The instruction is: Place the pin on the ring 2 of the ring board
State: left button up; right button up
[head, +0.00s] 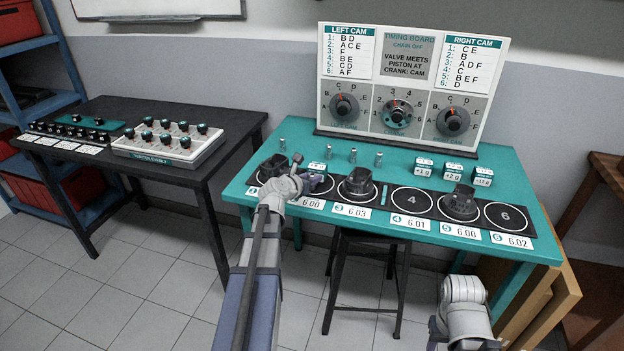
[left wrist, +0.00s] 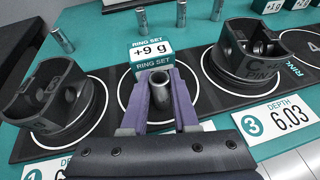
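My left gripper (head: 318,180) is over ring 2 of the ring board. In the left wrist view its purple fingers (left wrist: 160,98) are closed on both sides of a grey hollow pin (left wrist: 160,90), held roughly upright. Ring 2 (left wrist: 122,95) is a white circle on the black board (left wrist: 108,78), seen around the fingers. The pin's lower end is hidden, so I cannot tell whether it touches the board. In the head view the gripper hides the pin. My right arm shows at the lower right, but its gripper is out of view.
Dark pistons stand on ring 1 (left wrist: 55,105), ring 3 (left wrist: 250,60) and ring 5 (head: 460,203). Rings 4 (head: 412,201) and 6 (head: 507,217) are bare. Several loose pins (head: 353,155) stand at the back.

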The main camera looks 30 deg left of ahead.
pick_arm(q)
jog(key=o, duration=0.4)
jog(key=shift+r, duration=0.1)
jog(key=shift+s+r+p, duration=0.15)
jog(key=shift+r+p, duration=0.1)
jog(key=shift+p, duration=0.05)
jog(key=p+v, duration=0.4)
jog(key=v, duration=0.7)
jog(key=shift+s, duration=0.35)
jog(key=shift+d, duration=0.1)
